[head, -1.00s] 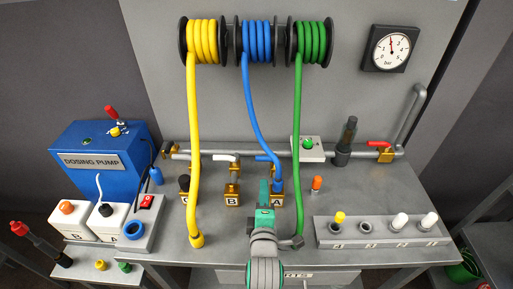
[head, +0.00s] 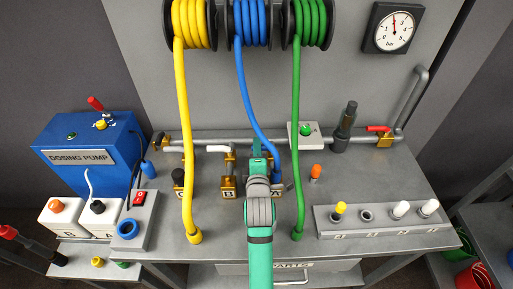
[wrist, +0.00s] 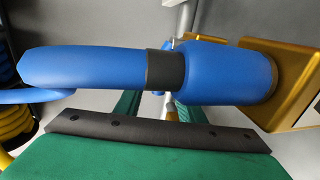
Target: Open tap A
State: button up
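Tap A (head: 277,191) is a brass block with an A label at the back of the bench, partly hidden behind my arm. A blue hose (head: 255,120) runs down to its blue connector. In the wrist view the blue connector (wrist: 225,72) fills the upper middle, against the brass body of the tap (wrist: 292,70). My gripper (head: 257,147) reaches in just left of the hose end. Its two green fingers (wrist: 162,108) show apart below the hose, with a gap and nothing clearly held between them. I cannot make out tap A's handle.
Tap B (head: 228,187) stands close on the left. The yellow hose (head: 187,140) and green hose (head: 297,150) hang on either side of my arm. A grey rack (head: 385,218) with plugs is at right, and a dosing pump (head: 85,150) at left.

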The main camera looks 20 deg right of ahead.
jog(key=shift+x, duration=0.9)
jog(key=shift+c, duration=0.4)
